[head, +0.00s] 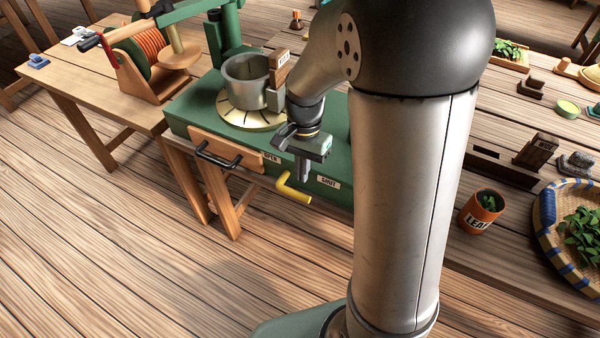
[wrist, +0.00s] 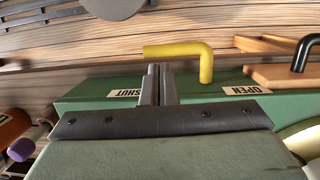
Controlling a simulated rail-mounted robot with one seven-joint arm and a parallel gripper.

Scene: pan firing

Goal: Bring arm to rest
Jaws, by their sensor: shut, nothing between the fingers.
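My gripper (head: 304,172) hangs from my arm over the front part of the green machine (head: 340,146), with its fingers pointing down. In the wrist view the two fingers (wrist: 157,84) are together with nothing between them. A yellow crank handle (head: 294,188) sticks out from the machine's front just below the gripper. The OPEN label (wrist: 248,90) is to the right there. I cannot tell whether the fingers touch the handle.
A metal pan (head: 245,82) sits on a round cream plate (head: 240,116) on the machine, close to my arm. A wooden drawer front with a black handle (head: 218,156) juts out left. A leaf cup (head: 481,212) and a woven basket (head: 546,222) stand right. The floor in front is clear.

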